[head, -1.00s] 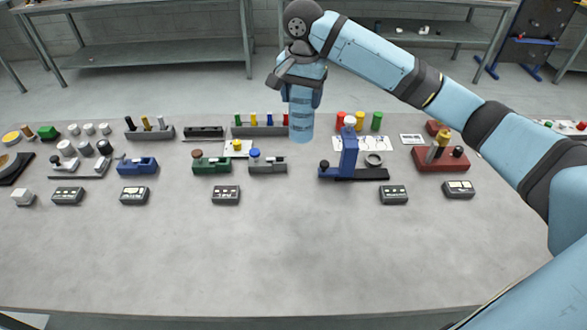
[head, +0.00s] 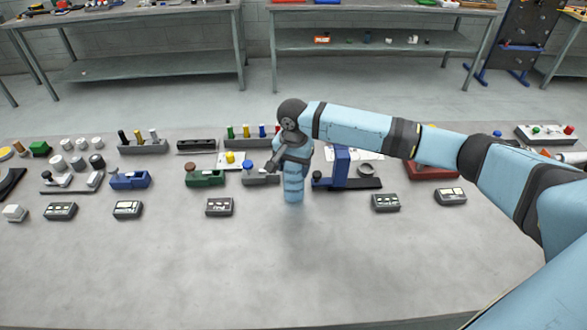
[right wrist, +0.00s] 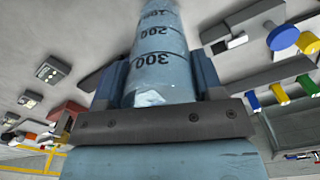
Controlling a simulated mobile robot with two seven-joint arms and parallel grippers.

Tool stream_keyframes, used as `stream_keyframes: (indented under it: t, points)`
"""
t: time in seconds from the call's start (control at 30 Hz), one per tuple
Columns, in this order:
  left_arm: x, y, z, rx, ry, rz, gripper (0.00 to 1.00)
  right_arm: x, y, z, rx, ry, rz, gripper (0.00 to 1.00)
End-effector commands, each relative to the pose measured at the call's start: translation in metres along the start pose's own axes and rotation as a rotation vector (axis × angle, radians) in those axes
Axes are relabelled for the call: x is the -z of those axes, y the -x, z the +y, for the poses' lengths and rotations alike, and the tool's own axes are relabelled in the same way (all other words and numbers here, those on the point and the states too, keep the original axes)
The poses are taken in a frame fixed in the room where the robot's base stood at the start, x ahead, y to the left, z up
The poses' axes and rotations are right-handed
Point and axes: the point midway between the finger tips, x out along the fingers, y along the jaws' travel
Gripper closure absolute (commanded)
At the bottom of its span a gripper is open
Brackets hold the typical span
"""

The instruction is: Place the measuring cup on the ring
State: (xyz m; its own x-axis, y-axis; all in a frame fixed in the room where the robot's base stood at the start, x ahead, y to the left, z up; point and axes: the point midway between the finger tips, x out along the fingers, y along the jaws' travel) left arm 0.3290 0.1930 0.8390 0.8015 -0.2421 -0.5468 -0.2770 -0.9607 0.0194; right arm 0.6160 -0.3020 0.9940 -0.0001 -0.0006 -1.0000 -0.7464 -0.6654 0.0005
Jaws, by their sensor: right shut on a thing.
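The measuring cup (head: 293,190) is a light blue see-through cylinder with dark bands. In the right wrist view its printed marks (right wrist: 155,35) read 100, 200 and 300. My right gripper (head: 293,166) is shut around it and holds it over the middle of the table; the cup's lower end seems to be above the tabletop, but the exact gap is unclear. A small grey ring (head: 366,169) lies to the right of the cup, beside a blue upright stand. The cup and ring are apart. My left gripper is not in view.
The blue stand (head: 341,165) on its dark base is just right of the cup. A grey fixture with a blue knob (head: 248,166) and a green fixture (head: 205,177) are to the left. Small dark boxes (head: 219,207) line the front. The front tabletop (head: 250,265) is clear.

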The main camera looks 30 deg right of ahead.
Motion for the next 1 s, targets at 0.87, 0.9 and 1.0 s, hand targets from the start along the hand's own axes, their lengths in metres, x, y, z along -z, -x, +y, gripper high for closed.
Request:
stream_keyframes:
  t: [0.87,0.9,1.0]
  points:
    - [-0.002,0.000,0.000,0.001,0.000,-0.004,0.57,0.000,-0.014,0.000,0.001,0.001,0.001,0.14]
    - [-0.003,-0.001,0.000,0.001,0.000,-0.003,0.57,0.000,-0.012,0.000,0.001,0.001,0.001,0.14]
    - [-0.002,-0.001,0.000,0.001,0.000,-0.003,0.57,0.000,0.001,-0.001,0.003,0.001,0.001,0.14]
